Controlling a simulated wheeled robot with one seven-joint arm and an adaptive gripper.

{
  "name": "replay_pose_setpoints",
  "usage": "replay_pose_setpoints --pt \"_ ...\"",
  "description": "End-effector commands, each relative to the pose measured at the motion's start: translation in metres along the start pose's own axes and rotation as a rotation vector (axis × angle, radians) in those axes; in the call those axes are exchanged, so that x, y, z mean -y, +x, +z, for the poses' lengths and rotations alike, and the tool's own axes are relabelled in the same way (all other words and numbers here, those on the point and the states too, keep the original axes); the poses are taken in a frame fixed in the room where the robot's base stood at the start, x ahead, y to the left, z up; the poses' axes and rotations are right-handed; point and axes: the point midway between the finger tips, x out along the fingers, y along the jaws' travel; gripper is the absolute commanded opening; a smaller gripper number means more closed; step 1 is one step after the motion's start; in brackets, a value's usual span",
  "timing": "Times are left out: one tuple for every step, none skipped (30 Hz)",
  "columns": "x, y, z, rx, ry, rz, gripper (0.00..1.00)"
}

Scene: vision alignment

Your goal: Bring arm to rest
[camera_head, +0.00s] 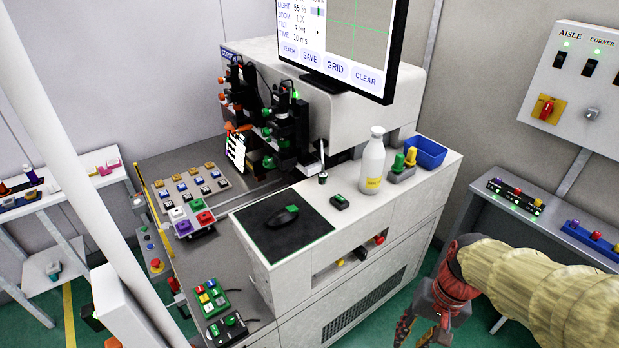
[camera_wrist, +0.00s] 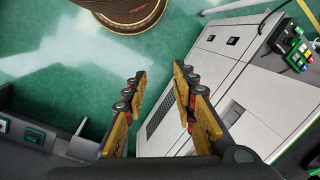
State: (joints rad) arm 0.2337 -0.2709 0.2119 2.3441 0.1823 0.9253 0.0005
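My gripper (camera_head: 424,322) hangs at the lower right of the head view, beside the right side of the white machine cabinet (camera_head: 345,305). My arm, in a tan ribbed sleeve, comes in from the right edge. In the wrist view my gripper (camera_wrist: 160,98) has its two yellow-and-black fingers spread apart, with nothing between them. Beyond the fingers are the green floor (camera_wrist: 75,60) and the cabinet side (camera_wrist: 205,90). The fingertips are only partly clear in the head view.
A white bottle (camera_head: 373,165) and a blue bin (camera_head: 426,152) stand on the cabinet top. A side table (camera_head: 570,232) with switch boxes is at the right, below a wall panel (camera_head: 580,75). A monitor (camera_head: 345,45) overhangs the machine. Green floor shows between cabinet and side table.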

Motion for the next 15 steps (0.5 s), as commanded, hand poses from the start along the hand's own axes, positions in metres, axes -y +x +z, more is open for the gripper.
replay_pose_setpoints --pt "0.0 -0.017 0.003 -0.064 -0.055 0.027 0.27" --pt "-0.001 -0.025 0.005 -0.097 -0.084 0.043 0.27" --pt "-0.001 -0.036 0.007 -0.142 -0.12 0.062 0.27" --pt "-0.001 -0.044 0.01 -0.174 -0.146 0.074 0.27" --pt "-0.001 -0.053 0.012 -0.207 -0.171 0.086 0.27" --pt "0.001 -0.064 0.015 -0.249 -0.202 0.098 0.27" --pt "0.002 -0.072 0.018 -0.28 -0.224 0.105 0.27" --pt "0.004 -0.08 0.021 -0.31 -0.243 0.109 0.27" --pt "0.007 -0.09 0.025 -0.349 -0.266 0.111 0.27" --pt "0.01 -0.097 0.028 -0.378 -0.28 0.108 0.27" --pt "0.014 -0.104 0.031 -0.404 -0.293 0.103 0.27" --pt "0.018 -0.113 0.035 -0.436 -0.308 0.095 0.27" --pt "0.021 -0.119 0.036 -0.459 -0.318 0.09 0.27" --pt "0.025 -0.126 0.038 -0.482 -0.329 0.084 0.27" --pt "0.028 -0.133 0.04 -0.505 -0.341 0.077 0.27"
